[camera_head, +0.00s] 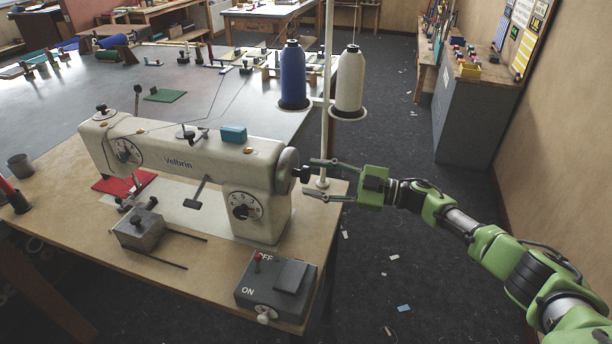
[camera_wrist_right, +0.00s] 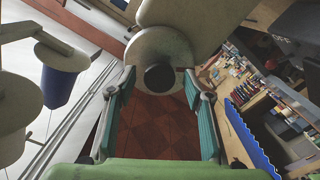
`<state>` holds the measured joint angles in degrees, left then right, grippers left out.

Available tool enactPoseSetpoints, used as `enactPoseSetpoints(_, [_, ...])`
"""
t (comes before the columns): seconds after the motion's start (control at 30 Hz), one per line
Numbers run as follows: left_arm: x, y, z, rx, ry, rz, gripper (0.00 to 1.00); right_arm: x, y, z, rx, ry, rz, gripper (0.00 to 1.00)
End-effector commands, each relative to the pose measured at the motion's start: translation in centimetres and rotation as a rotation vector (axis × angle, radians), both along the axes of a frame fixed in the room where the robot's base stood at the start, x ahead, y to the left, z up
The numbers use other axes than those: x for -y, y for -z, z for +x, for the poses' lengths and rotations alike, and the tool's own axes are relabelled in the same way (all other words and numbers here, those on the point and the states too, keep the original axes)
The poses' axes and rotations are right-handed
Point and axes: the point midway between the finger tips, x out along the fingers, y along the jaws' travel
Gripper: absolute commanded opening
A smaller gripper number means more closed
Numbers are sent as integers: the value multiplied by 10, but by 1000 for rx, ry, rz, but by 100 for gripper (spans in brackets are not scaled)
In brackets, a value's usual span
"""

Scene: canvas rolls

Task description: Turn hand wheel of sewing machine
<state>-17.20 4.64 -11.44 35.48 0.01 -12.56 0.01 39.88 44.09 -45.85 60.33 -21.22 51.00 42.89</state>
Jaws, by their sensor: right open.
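The cream sewing machine (camera_head: 190,160) stands on a wooden-edged table. Its grey round hand wheel (camera_head: 287,168) is at the machine's right end, with a dark knob (camera_head: 303,174) sticking out to the right. My right gripper (camera_head: 313,178) is open at the wheel, its fingertips on either side of the knob. In the right wrist view the hand wheel (camera_wrist_right: 150,48) and dark knob (camera_wrist_right: 159,77) lie ahead, between the open teal-padded fingers of my gripper (camera_wrist_right: 159,80). I cannot tell whether a finger touches the knob. My left gripper is not in view.
Blue (camera_head: 293,75) and cream (camera_head: 350,82) thread cones stand on a pole rack (camera_head: 326,102) behind the right gripper. A grey ON/OFF switch box (camera_head: 277,285) sits at the front right table corner. The floor right of the table is clear apart from scraps.

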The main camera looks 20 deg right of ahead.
Motion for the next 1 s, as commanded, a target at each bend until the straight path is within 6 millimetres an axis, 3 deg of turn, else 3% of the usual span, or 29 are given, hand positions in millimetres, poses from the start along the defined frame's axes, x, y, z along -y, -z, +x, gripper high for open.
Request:
enactPoseSetpoints(0.2, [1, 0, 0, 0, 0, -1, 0, 42, 1, -27, -2, 2, -1, 47])
enactPoseSetpoints(0.4, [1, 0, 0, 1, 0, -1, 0, 65, 1, -43, -2, 2, 0, 47])
enactPoseSetpoints(0.87, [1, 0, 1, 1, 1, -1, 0, 71, 0, -48, 3, -1, 0, 48])
enactPoseSetpoints(1.0, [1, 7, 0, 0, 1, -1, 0, 65, 1, -53, 103, -19, -50, 48])
